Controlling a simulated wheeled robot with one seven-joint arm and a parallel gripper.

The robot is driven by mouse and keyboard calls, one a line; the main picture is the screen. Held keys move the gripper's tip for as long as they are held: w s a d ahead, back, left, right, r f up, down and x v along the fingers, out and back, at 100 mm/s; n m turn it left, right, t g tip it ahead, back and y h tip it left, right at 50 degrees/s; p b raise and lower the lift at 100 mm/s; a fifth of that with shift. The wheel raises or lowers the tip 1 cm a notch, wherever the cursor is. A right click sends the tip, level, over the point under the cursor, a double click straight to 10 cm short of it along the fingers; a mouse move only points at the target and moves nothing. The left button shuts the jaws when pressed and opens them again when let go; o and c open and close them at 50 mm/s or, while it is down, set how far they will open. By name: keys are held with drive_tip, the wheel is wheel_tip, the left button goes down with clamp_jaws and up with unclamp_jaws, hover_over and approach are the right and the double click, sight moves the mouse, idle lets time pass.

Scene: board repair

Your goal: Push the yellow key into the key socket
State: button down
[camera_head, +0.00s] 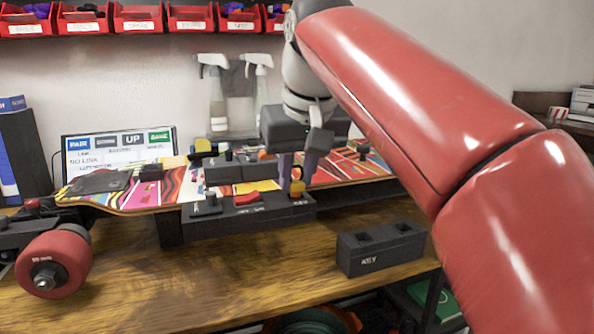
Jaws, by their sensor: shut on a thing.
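The yellow key (297,187) is upright at the right end of a black control panel (238,223) on the front of the skateboard. My gripper (296,176) points down from above, its fingers shut on the key. The key's lower end is at the panel's top, where the key socket would be. The socket opening is hidden, and I cannot tell how deep the key sits.
A black block marked KEY (372,263), with two empty holes, stands on the wooden table (220,290) at right. The panel carries a red rocker switch (247,198). The skateboard (140,196) has a red wheel (55,264). Spray bottles (215,95) stand behind.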

drive_tip(key=shift+f, duration=0.4)
idle(0.4)
drive_tip(key=c, duration=1.2)
unclamp_jaws()
drive_tip(key=shift+o, duration=0.6)
drive_tip(key=shift+o, duration=1)
drive_tip(key=shift+r+p, duration=1.6)
wheel_tip(320, 180, up, 6)
drive_tip(key=p, duration=0.5)
